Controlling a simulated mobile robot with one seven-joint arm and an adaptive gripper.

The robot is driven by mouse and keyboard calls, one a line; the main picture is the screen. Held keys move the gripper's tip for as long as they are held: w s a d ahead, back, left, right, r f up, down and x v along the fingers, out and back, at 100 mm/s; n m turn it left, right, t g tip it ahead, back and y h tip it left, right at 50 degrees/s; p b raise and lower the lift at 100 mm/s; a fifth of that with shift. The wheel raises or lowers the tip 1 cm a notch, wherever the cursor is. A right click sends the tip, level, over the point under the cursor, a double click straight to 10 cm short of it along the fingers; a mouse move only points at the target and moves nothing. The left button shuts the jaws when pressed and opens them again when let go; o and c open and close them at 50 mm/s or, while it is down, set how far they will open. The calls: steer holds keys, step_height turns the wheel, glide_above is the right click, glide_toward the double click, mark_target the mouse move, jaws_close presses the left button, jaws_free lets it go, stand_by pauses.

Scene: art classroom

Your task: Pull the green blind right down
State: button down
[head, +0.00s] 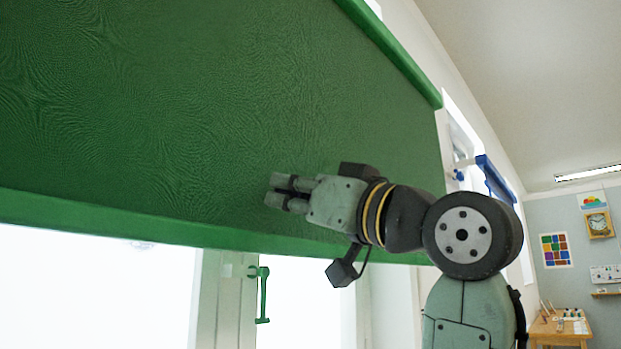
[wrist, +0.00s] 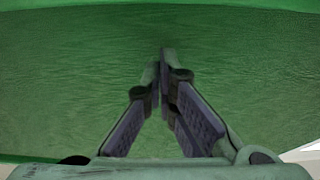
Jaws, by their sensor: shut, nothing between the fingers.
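The green blind (head: 170,110) covers the upper window and fills most of the head view. Its green bottom bar (head: 120,217) runs across the window, with bright glass showing below it. A green handle (head: 263,295) shows on the window frame below the bar. My gripper (head: 279,194) is shut and empty in front of the blind's fabric, a little above the bottom bar. In the wrist view the fingers (wrist: 164,58) are closed together with the green fabric (wrist: 60,80) behind them. I cannot tell whether the fingertips touch the fabric.
A blue blind (head: 494,178) hangs at another window farther along the wall. A wooden table (head: 560,328) with small items stands at the far right. A clock (head: 599,224) and pictures are on the far wall.

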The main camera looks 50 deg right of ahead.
mark_target(269, 211)
steer(key=shift+s+d+f, duration=0.1)
steer(key=shift+f, duration=1.5)
step_height(269, 211, down, 44)
steer(key=b, duration=2.9)
steer(key=shift+f, duration=0.15)
